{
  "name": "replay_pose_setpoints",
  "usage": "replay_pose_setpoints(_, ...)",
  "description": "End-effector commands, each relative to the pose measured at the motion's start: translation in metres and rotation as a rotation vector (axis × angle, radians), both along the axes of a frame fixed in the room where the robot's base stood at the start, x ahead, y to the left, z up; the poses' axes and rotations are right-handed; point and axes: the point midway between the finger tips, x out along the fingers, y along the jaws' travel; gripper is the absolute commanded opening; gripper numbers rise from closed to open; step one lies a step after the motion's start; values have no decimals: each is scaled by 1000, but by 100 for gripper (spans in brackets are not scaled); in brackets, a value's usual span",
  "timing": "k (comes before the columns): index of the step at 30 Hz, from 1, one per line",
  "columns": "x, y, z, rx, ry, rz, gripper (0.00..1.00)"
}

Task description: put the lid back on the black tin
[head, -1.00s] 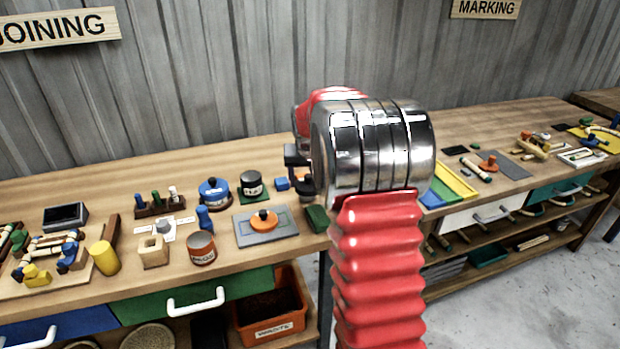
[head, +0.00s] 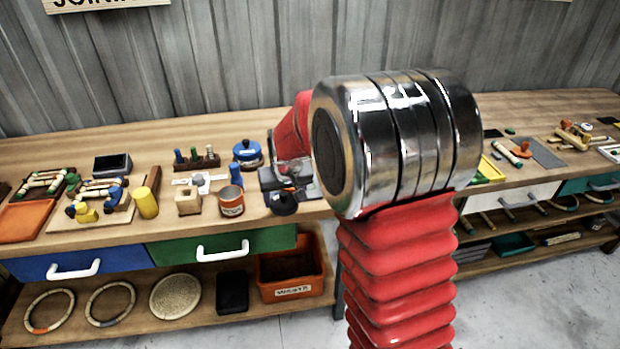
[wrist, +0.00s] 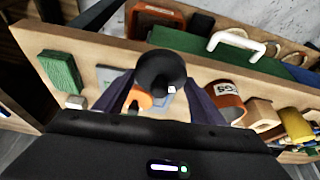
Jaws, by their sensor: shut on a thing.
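My gripper (head: 276,183) is shut on a round black lid (head: 284,204) and holds it above the front part of the bench. In the wrist view the black lid (wrist: 160,70) sits between the two fingertips of my gripper (wrist: 161,84), its knob showing dark. The black tin cannot be made out in either current view; my arm and gripper cover part of the bench where it stood in the earlier head frame.
An orange lid (wrist: 143,99) lies on a grey mat below the held lid.

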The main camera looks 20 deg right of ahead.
Motion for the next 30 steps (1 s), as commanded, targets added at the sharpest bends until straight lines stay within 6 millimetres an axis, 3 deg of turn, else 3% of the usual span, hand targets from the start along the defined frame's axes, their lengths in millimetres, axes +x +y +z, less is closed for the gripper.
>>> replay_pose_setpoints(1, -8, 22, -5, 1, 1, 40, 42)
replay_pose_setpoints(3, -18, 44, -12, 0, 1, 84, 42)
replay_pose_setpoints(9, -36, 78, -22, -2, -1, 159, 42)
replay_pose_setpoints(30, -38, 85, -24, -2, -1, 172, 42)
